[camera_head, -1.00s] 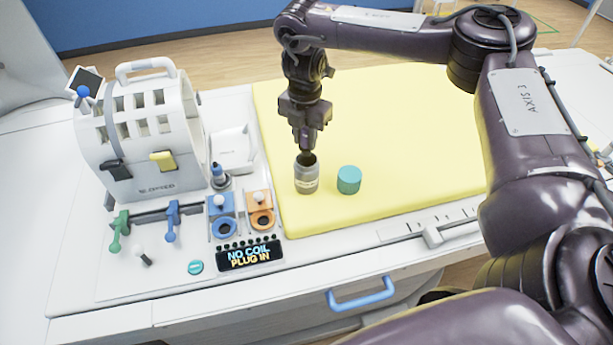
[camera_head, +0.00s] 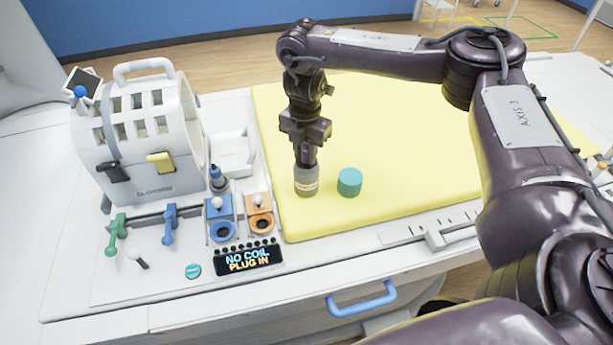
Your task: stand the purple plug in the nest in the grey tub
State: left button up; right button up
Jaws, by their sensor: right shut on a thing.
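The grey tub (camera_head: 307,187), a small open jar with a pale label, stands upright on the yellow pad. My right gripper (camera_head: 306,164) points straight down at the tub's mouth, its fingertips at or just inside the rim. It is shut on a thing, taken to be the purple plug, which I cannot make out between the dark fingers. The nest inside the tub is hidden by the gripper and the wall. My left gripper is not in view.
A teal round piece (camera_head: 350,182) stands just right of the tub. The white magnet model (camera_head: 140,140) is at the left, with levers, blue and orange sockets (camera_head: 261,222) and a display (camera_head: 249,258) reading "NO COIL PLUG IN". The yellow pad (camera_head: 400,150) is otherwise clear.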

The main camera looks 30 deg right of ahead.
jog(key=shift+f, duration=0.55)
jog(key=shift+s+f, duration=0.15)
